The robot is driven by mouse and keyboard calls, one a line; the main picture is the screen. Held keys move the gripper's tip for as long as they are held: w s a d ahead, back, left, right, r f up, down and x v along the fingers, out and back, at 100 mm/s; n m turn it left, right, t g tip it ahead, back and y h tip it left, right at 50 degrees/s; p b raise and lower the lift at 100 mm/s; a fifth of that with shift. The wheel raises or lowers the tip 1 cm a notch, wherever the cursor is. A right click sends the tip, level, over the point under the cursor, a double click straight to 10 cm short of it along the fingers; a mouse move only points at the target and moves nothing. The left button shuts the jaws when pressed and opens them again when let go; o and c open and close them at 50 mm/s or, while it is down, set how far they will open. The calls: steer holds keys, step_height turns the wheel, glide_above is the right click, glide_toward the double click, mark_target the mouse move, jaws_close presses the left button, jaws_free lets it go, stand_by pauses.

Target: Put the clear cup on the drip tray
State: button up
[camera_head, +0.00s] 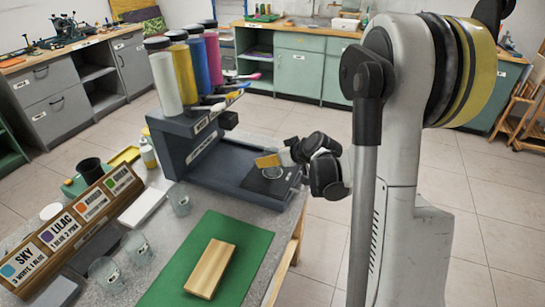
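Clear cups stand on the left of the bench: one near the dispenser (180,199) and two farther forward, a cup (137,249) and another cup (106,274). The dark drip tray (258,186) is at the right end of the dispenser's low base. A pale round outline (272,172) shows on the tray; I cannot tell whether it is a clear cup or a marking. My gripper (270,160) is over the tray's back edge, next to this outline, with a yellow-tan pad showing. Its other finger and the gap between the fingers are not clear.
The grey dispenser (190,150) carries several coloured bottles. A wooden block (211,268) lies on a green mat (244,268). The bench edge is just right of the mat.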

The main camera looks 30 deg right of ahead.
steer(key=p+v, duration=0.4)
steer(key=v, duration=0.7)
steer(key=s+a+r+g, duration=0.1)
steer(key=s+a+r, duration=0.2)
steer(key=a, duration=0.4)
steer(key=s+a+r+g, duration=0.2)
steer(key=s+a+r, duration=0.15)
steer(key=a, duration=0.25)
steer(key=s+a+r+m+h, duration=0.1)
steer(key=s+a, duration=0.5)
steer(key=s, duration=0.5)
steer(key=shift+s, duration=0.3)
steer(key=shift+a, duration=0.1)
